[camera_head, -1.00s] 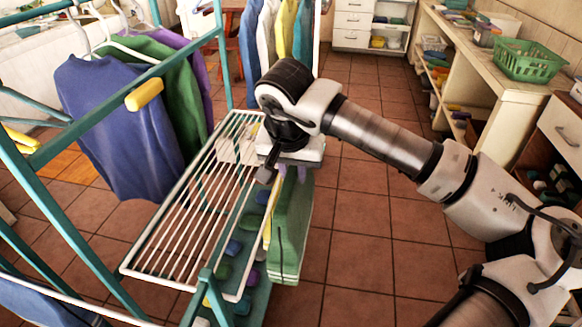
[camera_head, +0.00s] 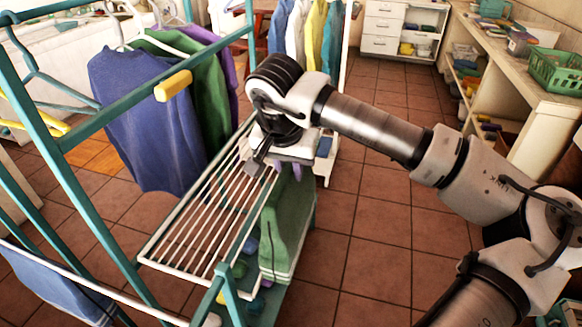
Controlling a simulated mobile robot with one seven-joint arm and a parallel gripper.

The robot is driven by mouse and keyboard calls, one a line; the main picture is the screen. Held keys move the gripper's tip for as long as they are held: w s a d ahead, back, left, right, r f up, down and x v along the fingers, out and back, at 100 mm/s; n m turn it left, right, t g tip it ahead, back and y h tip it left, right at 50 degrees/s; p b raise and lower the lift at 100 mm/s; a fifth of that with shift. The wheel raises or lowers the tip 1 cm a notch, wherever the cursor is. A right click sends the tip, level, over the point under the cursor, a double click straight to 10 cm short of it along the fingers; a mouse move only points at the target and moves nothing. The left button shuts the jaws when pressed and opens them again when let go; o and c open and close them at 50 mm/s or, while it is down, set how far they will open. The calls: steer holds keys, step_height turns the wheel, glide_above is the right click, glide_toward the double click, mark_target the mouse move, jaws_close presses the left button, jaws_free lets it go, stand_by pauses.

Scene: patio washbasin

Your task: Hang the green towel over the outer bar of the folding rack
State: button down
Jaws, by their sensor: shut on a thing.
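The green towel (camera_head: 288,228) hangs down in folds from my gripper (camera_head: 284,165), which is shut on its top edge. The fingertips are largely hidden by the wrist and the cloth. The folding rack (camera_head: 165,262) is a white wire frame with parallel bars, sticking out level from a teal frame. The towel hangs at the rack's right side, overlapping its outer bar (camera_head: 233,257) in the picture. I cannot tell whether the towel touches that bar.
A teal garment rail (camera_head: 100,118) with a blue sweater (camera_head: 148,115) and a green one stands at left. Below the rack is a shelf with small coloured items (camera_head: 240,270). The tiled floor (camera_head: 375,230) is clear at right. A counter with a green basket (camera_head: 556,70) stands at far right.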

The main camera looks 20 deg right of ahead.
steer(key=shift+w+a, duration=0.1)
steer(key=shift+w+a+b, duration=0.25)
steer(key=shift+w+a, duration=0.35)
steer(key=shift+a, duration=0.3)
steer(key=shift+w+a+b, duration=0.25)
steer(key=shift+w+a, duration=0.3)
steer(key=shift+a, duration=0.3)
step_height(320, 180, down, 28)
steer(key=b, duration=2.4)
steer(key=shift+f+b, duration=0.25)
steer(key=shift+b, duration=0.15)
steer(key=c, duration=1.2)
jaws_free()
